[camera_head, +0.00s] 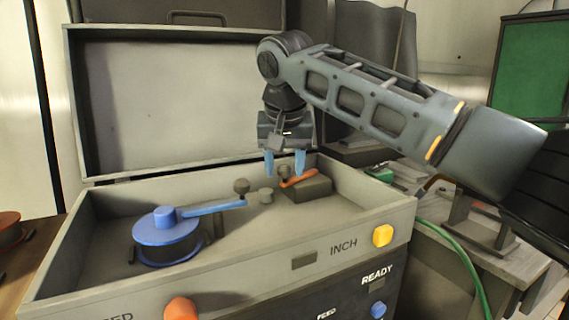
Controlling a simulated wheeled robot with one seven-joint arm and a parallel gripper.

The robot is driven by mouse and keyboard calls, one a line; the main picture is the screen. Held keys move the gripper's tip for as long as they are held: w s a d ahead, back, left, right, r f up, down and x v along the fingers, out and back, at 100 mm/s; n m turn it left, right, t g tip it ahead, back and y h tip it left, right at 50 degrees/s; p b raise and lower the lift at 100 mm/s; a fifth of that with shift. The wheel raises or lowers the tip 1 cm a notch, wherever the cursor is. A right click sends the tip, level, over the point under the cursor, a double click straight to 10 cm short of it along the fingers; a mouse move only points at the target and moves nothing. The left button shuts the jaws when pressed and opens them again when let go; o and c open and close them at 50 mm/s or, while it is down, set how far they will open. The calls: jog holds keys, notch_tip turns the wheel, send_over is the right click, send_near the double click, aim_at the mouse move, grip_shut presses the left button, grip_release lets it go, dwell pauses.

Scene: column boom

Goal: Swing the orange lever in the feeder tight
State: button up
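The feeder (235,265) is an open grey box with its lid raised at the back. The orange lever (301,178) lies on a dark block (309,189) at the right inside the feeder. A grey knob (284,171) shows at the lever's left end. My gripper (285,165) points down with its two blue fingers apart. It appears just above and behind the lever's left end, with the knob showing near the fingertips. I cannot tell whether a finger touches the lever.
A blue reel (165,232) with a blue arm (214,207) fills the feeder's left side. The front panel has a yellow button (382,235), an orange one (181,310) and a blue one (378,309). A bench (520,262) stands right.

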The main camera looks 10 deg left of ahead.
grip_shut()
dwell(0.3)
